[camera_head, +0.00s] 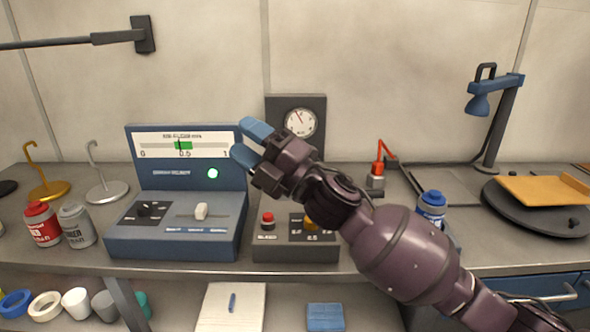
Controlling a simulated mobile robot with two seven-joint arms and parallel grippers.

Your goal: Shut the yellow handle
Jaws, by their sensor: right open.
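A small yellow handle or knob (310,222) is on top of a dark control box (296,254) on the bench, right of a red button (267,221). My right arm covers part of it, so its exact shape and position are unclear. My right gripper (241,139) is open, with its two blue fingertips apart and nothing between them. It is up and to the left of the yellow handle, in front of the right edge of the blue meter panel (172,180). My left gripper is out of view.
A pressure gauge (300,122) stands behind my right gripper. A valve with a red lever (377,172) and a blue bottle (431,207) are right of my arm. A blue console with a white slider (201,212) and two bottles are left. The bench's front edge is clear.

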